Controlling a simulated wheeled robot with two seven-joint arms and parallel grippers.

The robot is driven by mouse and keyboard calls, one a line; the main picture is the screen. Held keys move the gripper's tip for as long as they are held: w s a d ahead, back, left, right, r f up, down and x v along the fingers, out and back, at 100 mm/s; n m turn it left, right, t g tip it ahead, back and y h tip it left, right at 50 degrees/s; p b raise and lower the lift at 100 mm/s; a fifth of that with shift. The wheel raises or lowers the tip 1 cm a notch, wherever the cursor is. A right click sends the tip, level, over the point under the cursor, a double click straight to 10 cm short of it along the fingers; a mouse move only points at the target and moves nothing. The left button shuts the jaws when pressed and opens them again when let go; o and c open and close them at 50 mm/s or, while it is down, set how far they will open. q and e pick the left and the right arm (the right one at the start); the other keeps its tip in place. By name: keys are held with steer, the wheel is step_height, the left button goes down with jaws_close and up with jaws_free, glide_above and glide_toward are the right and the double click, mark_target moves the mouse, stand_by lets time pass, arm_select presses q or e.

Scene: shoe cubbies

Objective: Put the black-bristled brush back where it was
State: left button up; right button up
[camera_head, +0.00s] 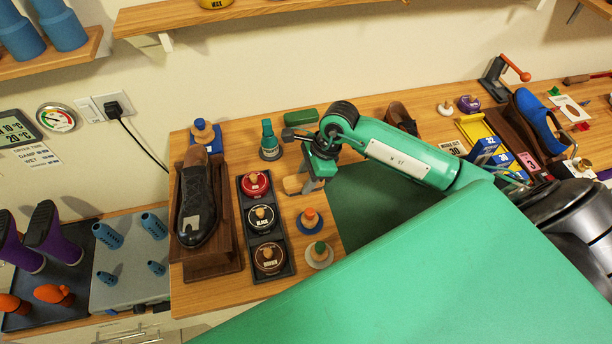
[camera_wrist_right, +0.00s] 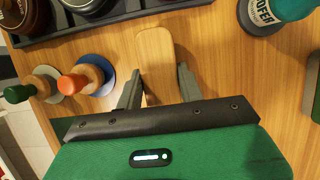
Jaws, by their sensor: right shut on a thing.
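My right gripper (camera_head: 312,182) is low over the wooden bench, at the right of the polish tin tray. It is shut on a small brush with a pale wooden back (camera_head: 294,184). In the right wrist view the brush (camera_wrist_right: 155,50) lies between the two fingers (camera_wrist_right: 158,88) and sticks out beyond them toward the tray. Its bristles face away and are hidden, so I cannot tell their colour, nor whether it touches the bench. My left gripper is not in view.
The dark tray (camera_head: 283,227) holds three polish tins. Round-based knobbed daubers, one orange-topped (camera_head: 310,220) and one green-topped (camera_head: 320,254), stand close to the brush. A green bottle (camera_head: 269,142) and green block (camera_head: 300,117) stand behind. A dark green mat (camera_head: 365,205) lies right.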

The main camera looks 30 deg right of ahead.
steer(key=o, duration=0.9)
steer(key=shift+r+p, duration=0.1)
steer(key=shift+p, duration=0.2)
steer(key=shift+d+r, duration=0.2)
steer(key=shift+r, duration=0.05)
steer(key=b+v, duration=0.2)
steer(key=v, duration=0.9)
steer(key=shift+r+b, duration=0.2)
steer(key=shift+b, duration=0.15)
